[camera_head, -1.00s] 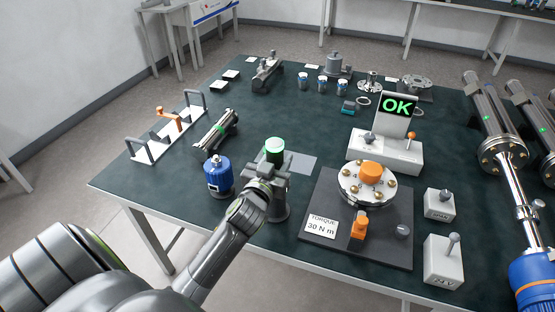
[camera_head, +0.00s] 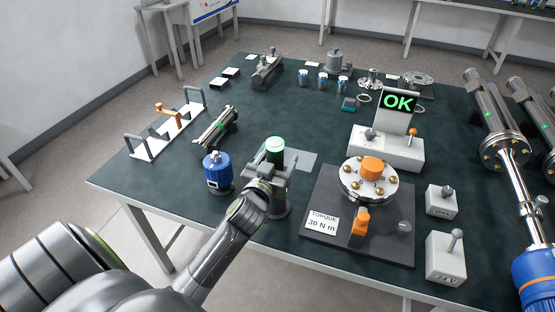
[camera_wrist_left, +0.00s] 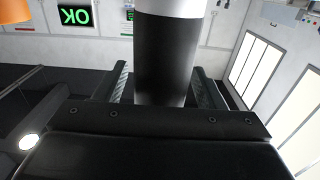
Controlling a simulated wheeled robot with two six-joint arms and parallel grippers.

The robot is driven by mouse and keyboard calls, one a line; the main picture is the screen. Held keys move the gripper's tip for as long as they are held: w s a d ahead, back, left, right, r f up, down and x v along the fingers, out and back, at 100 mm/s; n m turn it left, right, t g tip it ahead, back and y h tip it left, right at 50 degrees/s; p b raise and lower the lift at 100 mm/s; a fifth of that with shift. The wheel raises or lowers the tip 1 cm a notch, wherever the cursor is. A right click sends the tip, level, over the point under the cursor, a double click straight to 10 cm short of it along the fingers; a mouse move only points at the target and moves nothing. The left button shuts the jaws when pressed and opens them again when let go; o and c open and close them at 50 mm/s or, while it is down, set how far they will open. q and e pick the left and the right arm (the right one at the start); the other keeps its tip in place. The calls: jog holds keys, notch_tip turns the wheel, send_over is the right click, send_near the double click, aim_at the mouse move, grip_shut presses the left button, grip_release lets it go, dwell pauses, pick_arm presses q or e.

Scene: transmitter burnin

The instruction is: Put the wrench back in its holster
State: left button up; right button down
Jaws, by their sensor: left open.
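An upright dark cylinder with a glowing green top (camera_head: 275,146) stands near the front middle of the table; it looks like the wrench's handle, but I cannot be sure. My left gripper (camera_head: 269,178) is open at this cylinder. In the left wrist view the black cylinder with a pale collar (camera_wrist_left: 168,55) stands between the spread fingers (camera_wrist_left: 165,92). Its lower end is hidden by my gripper. I cannot make out a separate holster. My right gripper is not in view.
A blue canister (camera_head: 218,172) stands close left of my gripper. To the right, a dark plate (camera_head: 325,195) marked "TORQUE 30 N m" carries a bolted flange (camera_head: 352,190) and an orange piece (camera_head: 360,222). Behind it a display (camera_head: 397,102) reads "OK". A white rack (camera_head: 150,148) stands at left.

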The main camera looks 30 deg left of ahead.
pick_arm(q)
jog(key=shift+s, duration=0.1)
jog(key=b+v, duration=0.1)
jog(key=v, duration=1.6)
jog(key=shift+s, duration=0.1)
